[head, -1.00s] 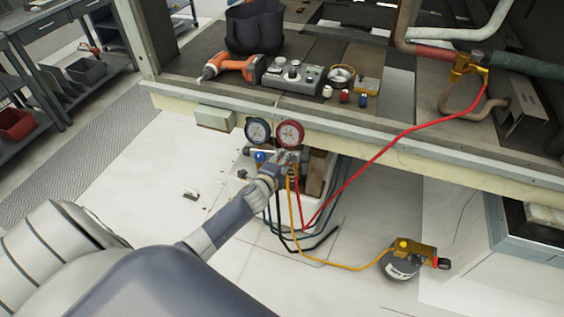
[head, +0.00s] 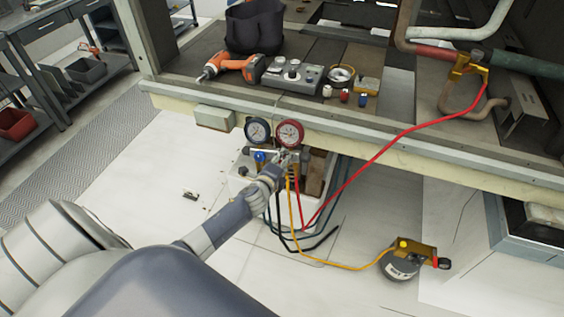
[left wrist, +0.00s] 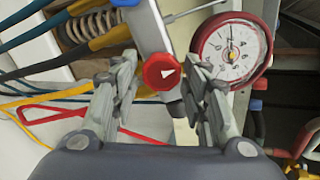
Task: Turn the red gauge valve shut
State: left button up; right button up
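The red valve knob (left wrist: 162,71), with a white arrow mark, sits on the manifold's metal body below the red-rimmed gauge (head: 290,133). That gauge also shows in the left wrist view (left wrist: 232,52). My left gripper (head: 284,160) is at the manifold and hides the red knob in the head view. In the left wrist view its fingers (left wrist: 162,80) are spread, one on each side of the red knob, with visible gaps. Whether the fingertips reach the knob's depth, I cannot tell. My right gripper is not in view.
A black-rimmed gauge (head: 257,131) and a blue knob (head: 260,156) are close to the left gripper. Red (head: 400,135), yellow (head: 330,265) and dark hoses hang around the manifold. The ledge (head: 350,140) runs just above.

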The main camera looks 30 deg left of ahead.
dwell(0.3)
pick_arm(q)
jog(key=shift+s, duration=0.1)
jog(key=v, duration=1.1)
jog(key=shift+s+r, duration=0.15)
jog(key=shift+s, duration=0.2)
